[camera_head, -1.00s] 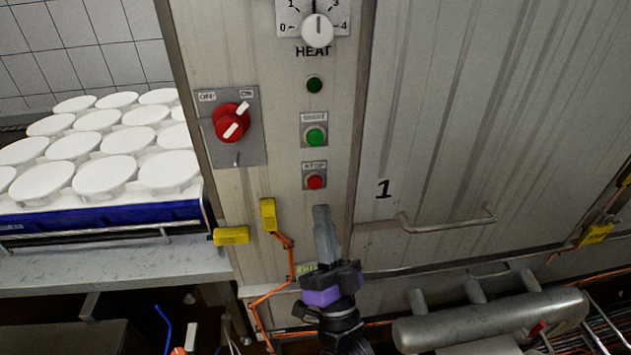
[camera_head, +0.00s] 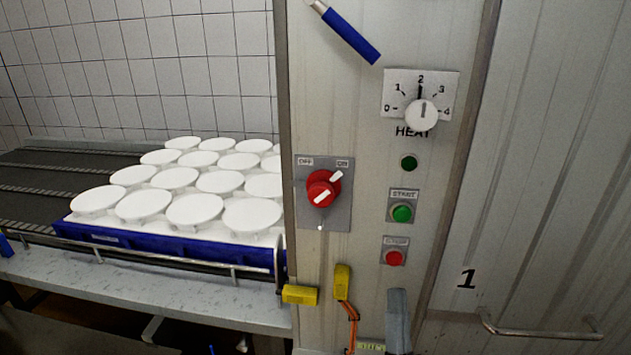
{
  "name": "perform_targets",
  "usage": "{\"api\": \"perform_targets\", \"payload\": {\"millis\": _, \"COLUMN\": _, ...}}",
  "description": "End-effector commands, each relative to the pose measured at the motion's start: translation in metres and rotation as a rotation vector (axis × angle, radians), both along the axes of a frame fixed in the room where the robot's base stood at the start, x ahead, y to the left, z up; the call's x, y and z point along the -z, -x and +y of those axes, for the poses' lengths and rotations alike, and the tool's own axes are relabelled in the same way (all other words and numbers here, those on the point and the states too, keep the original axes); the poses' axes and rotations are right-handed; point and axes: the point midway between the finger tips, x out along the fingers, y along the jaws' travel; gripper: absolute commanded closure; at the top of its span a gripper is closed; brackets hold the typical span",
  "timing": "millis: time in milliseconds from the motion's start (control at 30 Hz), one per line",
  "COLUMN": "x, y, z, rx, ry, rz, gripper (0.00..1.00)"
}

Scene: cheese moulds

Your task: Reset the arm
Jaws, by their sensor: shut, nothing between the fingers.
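My gripper (camera_head: 398,320) shows at the bottom edge, right of centre, as grey fingers pointing up. The fingers are shut with nothing between them. They are in front of the steel panel, just below the red stop button (camera_head: 395,257); whether they touch the panel cannot be told. The rest of my arm is out of view below. Above are the green start button (camera_head: 402,213), a dark green lamp (camera_head: 409,163) and the white heat knob (camera_head: 422,114). The red rotary switch (camera_head: 323,188) has its white handle pointing to ON.
A blue tray (camera_head: 165,247) of white round moulds stands on the conveyor at left. Two yellow connectors (camera_head: 299,294) (camera_head: 342,283) sit on the panel left of my gripper. A door handle (camera_head: 540,332) is at lower right. A blue-handled tool (camera_head: 350,36) is at top.

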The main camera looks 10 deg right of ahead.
Motion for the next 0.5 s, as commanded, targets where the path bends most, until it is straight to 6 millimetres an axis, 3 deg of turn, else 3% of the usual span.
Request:
{"api": "perform_targets", "payload": {"millis": 167, "x": -0.009, "y": 0.000, "z": 0.017, "rx": -0.020, "ry": 0.086, "rz": 0.060, "gripper": 1.00}}
{"api": "perform_targets", "payload": {"millis": 367, "x": 0.017, "y": 0.040, "z": 0.023, "rx": -0.027, "ry": 0.219, "rz": 0.212, "gripper": 1.00}}
{"api": "perform_targets", "payload": {"millis": 500, "x": 0.040, "y": 0.079, "z": 0.022, "rx": -0.025, "ry": 0.309, "rz": 0.339, "gripper": 1.00}}
